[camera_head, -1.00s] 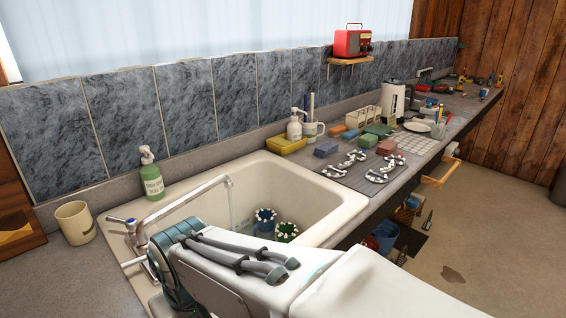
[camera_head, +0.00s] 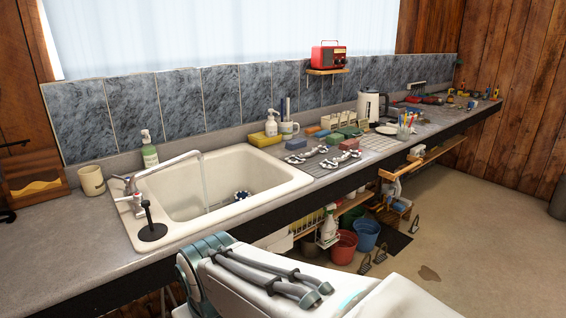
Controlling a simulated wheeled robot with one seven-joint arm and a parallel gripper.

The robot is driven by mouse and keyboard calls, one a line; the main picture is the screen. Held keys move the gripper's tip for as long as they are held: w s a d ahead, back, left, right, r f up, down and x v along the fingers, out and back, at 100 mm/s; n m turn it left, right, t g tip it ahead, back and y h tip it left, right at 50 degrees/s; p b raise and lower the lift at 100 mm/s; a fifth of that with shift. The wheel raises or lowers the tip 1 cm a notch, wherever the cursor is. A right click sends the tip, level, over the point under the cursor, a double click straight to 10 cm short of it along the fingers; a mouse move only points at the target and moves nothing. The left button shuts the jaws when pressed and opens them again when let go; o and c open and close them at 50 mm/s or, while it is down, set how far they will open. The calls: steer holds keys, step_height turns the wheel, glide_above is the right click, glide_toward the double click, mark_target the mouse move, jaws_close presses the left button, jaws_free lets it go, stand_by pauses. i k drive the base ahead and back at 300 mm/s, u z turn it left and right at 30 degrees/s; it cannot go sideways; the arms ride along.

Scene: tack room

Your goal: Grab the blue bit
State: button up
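I cannot make out a thing that is surely the blue bit. A small round blue thing with white knobs (camera_head: 242,195) shows inside the sink (camera_head: 165,212), partly hidden by the sink's front wall. Several metal pieces with white parts (camera_head: 298,158) lie on the drainer right of the sink; I see no clear blue on them. A blue block (camera_head: 295,144) lies at the back of the drainer. My arm crosses the bottom of the picture in front of the counter. My gripper is out of view.
Water runs from the tap (camera_head: 165,166). A dark round-footed stand (camera_head: 152,230) is at the sink's front left corner, and a mug (camera_head: 91,181) is left of it. Buckets (camera_head: 366,235) and a spray bottle (camera_head: 328,228) are under the counter. The floor at right is mostly free.

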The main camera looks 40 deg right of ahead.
mark_target(302, 157)
steer(key=z, duration=0.6)
steer(key=i, duration=0.3)
steer(key=z, duration=0.8)
steer(key=i, duration=0.85)
steer(key=z, duration=1.4)
steer(key=i, duration=1.85)
steer(key=u, duration=2.8)
